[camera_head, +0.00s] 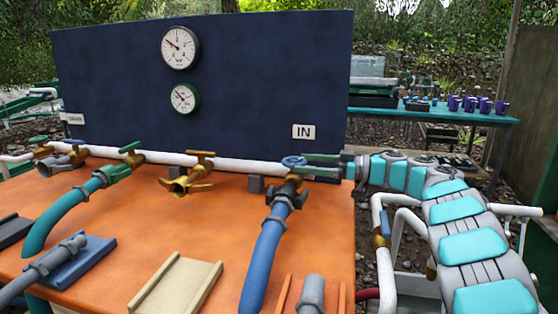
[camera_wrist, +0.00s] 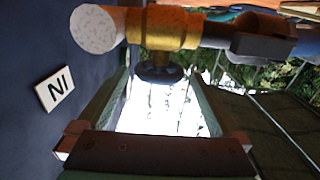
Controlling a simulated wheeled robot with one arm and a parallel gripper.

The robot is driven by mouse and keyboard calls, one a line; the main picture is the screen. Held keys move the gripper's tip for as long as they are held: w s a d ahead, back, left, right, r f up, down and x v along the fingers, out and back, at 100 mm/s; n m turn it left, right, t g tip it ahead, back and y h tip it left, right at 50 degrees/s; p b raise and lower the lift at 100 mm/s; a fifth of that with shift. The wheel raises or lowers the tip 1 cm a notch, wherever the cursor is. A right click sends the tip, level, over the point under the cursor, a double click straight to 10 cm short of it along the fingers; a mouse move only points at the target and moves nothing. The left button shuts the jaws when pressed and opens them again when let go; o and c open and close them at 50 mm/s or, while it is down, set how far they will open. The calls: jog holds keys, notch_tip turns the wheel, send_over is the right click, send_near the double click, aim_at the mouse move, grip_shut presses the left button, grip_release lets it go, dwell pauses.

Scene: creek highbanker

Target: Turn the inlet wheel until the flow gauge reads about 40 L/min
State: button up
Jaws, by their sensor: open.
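The inlet wheel (camera_head: 294,161) is a small blue round handle on the valve below the IN sign (camera_head: 303,131). It shows as a dark disc in the wrist view (camera_wrist: 160,73). My gripper (camera_head: 307,165) reaches in from the right, fingers apart, tips close to the wheel. In the wrist view the wheel appears between or just beyond the fingertips (camera_wrist: 162,82); I cannot tell if they touch it. A larger white gauge (camera_head: 180,47) and a smaller green-rimmed gauge (camera_head: 185,98) have needles pointing up-left. Their numbers are too small to read.
A dark blue panel (camera_head: 110,75) stands behind the white pipe (camera_head: 235,164). Brass (camera_head: 188,178) and green (camera_head: 118,171) valves sit left of the inlet. A blue hose (camera_head: 262,262) runs down the orange table (camera_head: 130,205). Purple mugs (camera_head: 485,105) stand on a far table.

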aim_at(283, 161)
jog(key=a, duration=0.3)
jog(key=w+a, duration=0.1)
jog(key=a, duration=0.3)
jog(key=shift+w, duration=0.2)
jog(key=c, duration=1.1)
